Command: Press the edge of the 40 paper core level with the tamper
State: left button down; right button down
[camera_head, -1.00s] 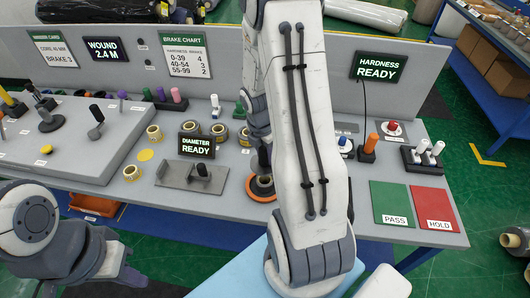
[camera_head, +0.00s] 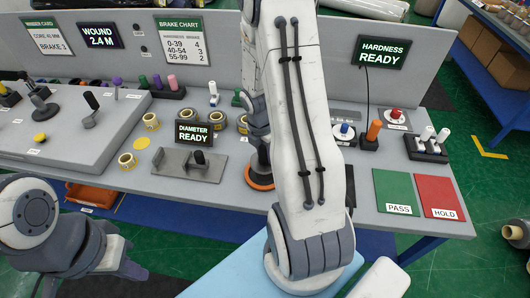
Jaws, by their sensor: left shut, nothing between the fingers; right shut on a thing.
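My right gripper (camera_head: 259,133) is partly hidden behind my own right arm, low over an orange round base (camera_head: 260,182). It is shut on a dark tool, seemingly the tamper (camera_head: 259,158), whose lower end is at the dark ring on that base. Whether they touch, and whether the core's edge is level, I cannot tell. I cannot tell which is the 40 core. My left gripper (camera_head: 128,268) is shut and empty at the lower left, off the table.
The diameter sign (camera_head: 194,133) and a grey fixture (camera_head: 188,165) stand left of the orange base. Green PASS (camera_head: 397,192) and red HOLD (camera_head: 438,196) pads lie at the right. Coloured pegs stand along the back. The hardness sign (camera_head: 382,52) reads READY.

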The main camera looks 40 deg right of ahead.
jog(key=shift+f+b, duration=0.75)
jog(key=shift+f, duration=0.3)
dwell(0.9)
jog(key=shift+f, duration=0.15)
dwell(1.4)
notch_tip(320, 180, up, 8)
jog(key=p, duration=0.9)
jog(key=shift+r, duration=0.2)
notch_tip(320, 180, up, 5)
jog(key=p, duration=0.5)
jog(key=shift+p, duration=0.4)
jog(key=shift+f, duration=0.1)
